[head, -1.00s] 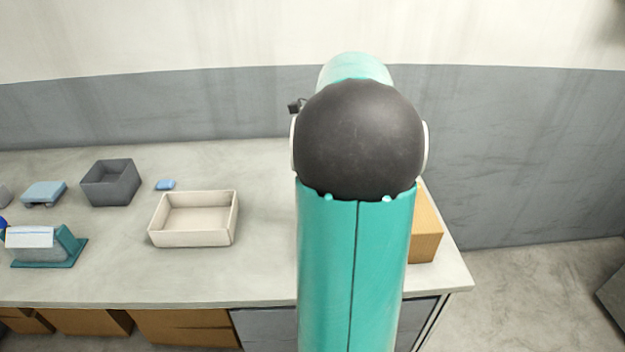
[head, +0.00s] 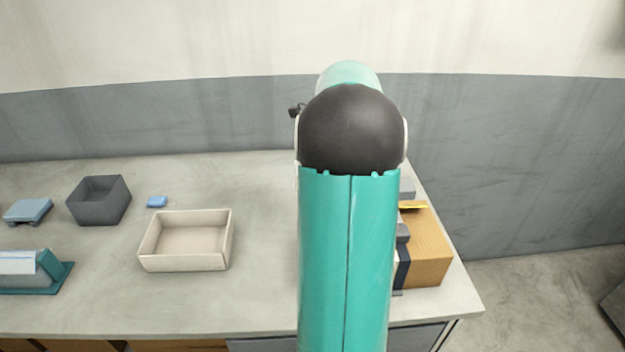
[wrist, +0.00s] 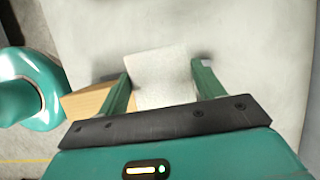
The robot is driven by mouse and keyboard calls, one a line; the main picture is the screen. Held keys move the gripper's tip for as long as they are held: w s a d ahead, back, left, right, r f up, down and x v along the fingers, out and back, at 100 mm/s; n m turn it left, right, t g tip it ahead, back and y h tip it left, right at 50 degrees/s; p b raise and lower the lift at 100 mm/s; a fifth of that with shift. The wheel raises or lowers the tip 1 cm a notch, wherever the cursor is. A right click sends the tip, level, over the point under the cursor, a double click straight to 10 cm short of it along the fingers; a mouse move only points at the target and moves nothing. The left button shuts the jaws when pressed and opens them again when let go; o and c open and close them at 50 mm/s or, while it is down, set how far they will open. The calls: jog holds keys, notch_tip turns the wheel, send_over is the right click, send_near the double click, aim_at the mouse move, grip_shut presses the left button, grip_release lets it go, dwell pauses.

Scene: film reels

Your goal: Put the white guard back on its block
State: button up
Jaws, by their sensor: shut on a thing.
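My gripper (wrist: 162,82) shows in the wrist view with its two green fingers either side of a pale white piece, the white guard (wrist: 161,74), and is shut on it. The guard shows as a plain, roughly square face tilted a little. In the head view my own arm hides the gripper and the guard. A wood-coloured block (head: 427,250) with a dark band and grey parts on its left side stands at the bench's right end, partly behind my arm. A wooden face (wrist: 88,101) also shows left of the gripper in the wrist view; I cannot tell which part.
A cream tray (head: 147,255), a dark grey bin (head: 98,202), a small blue piece (head: 157,202), a blue-grey item (head: 28,210) and a teal stand (head: 52,277) are on the bench's left. Bare bench (head: 265,240) lies between the tray and my arm.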

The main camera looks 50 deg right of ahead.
jog(key=w+d+f, duration=0.1)
jog(key=d+f, duration=0.1)
jog(key=w+d+f, duration=0.2)
jog(key=d+f, duration=0.1)
jog(key=w+d+f, duration=0.1)
jog(key=d+f, duration=0.1)
jog(key=shift+w+d+f, duration=0.2)
jog(key=shift+f, duration=1.6)
jog(key=shift+f, duration=0.6)
jog(key=o, duration=1)
jog(key=shift+c, duration=0.2)
jog(key=v, duration=1.3)
jog(key=shift+w+r, duration=0.15)
jog(key=shift+w, duration=0.05)
